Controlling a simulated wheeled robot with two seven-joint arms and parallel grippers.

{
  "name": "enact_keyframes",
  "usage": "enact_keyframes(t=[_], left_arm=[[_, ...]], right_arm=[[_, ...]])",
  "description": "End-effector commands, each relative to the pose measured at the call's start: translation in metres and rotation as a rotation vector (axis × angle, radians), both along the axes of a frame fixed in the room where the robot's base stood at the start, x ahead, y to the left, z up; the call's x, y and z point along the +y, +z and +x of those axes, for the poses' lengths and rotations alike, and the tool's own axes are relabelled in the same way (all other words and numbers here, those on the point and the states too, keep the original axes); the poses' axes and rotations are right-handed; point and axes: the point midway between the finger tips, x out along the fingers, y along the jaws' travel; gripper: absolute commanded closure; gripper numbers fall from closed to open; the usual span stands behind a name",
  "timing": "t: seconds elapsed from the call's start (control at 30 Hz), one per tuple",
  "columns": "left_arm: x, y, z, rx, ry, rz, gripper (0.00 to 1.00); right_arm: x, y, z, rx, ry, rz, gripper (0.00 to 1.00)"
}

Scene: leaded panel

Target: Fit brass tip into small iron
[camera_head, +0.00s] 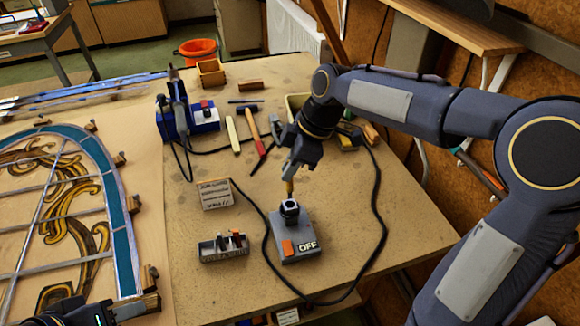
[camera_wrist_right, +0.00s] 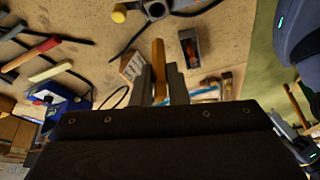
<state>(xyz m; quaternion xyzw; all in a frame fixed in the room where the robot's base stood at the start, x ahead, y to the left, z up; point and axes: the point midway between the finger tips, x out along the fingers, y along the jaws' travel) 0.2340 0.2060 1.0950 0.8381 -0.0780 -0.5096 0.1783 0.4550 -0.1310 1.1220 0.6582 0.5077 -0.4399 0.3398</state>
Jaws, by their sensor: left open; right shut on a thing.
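The small iron (camera_head: 297,243) is a grey box with an orange switch, the word OFF and a dark round socket facing up. My right gripper (camera_head: 290,172) is shut on the brass tip (camera_head: 290,188) and holds it upright over the socket. In the right wrist view the brass tip (camera_wrist_right: 158,62) stands between the fingers, and the dark socket (camera_wrist_right: 156,9) shows at the top edge. My left gripper (camera_head: 108,313) is open at the bottom left, partly cut off.
A labelled block (camera_head: 214,194) and a small grey tray (camera_head: 222,252) stand left of the iron. A black cable (camera_head: 379,200) loops around it. A blue station (camera_head: 203,122), a hammer (camera_head: 252,128) and a wooden box (camera_head: 211,73) are farther back. The leaded panel (camera_head: 117,215) lies left.

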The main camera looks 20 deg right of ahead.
Motion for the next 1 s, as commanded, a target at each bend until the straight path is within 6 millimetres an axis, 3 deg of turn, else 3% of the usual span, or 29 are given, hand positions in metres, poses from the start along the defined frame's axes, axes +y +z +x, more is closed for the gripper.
enact_keyframes(t=[0.27,0.7,1.0], left_arm=[[0.000,-0.008,0.000,0.000,0.000,0.000,0.59],[0.000,-0.041,0.000,0.000,0.000,0.000,0.59],[0.000,-0.049,0.000,0.000,0.000,0.000,0.59]], right_arm=[[0.000,-0.008,0.000,0.001,0.000,0.000,1.00],[0.000,-0.048,0.000,0.002,0.001,0.000,1.00],[0.000,-0.059,-0.001,0.001,0.000,0.000,1.00]])
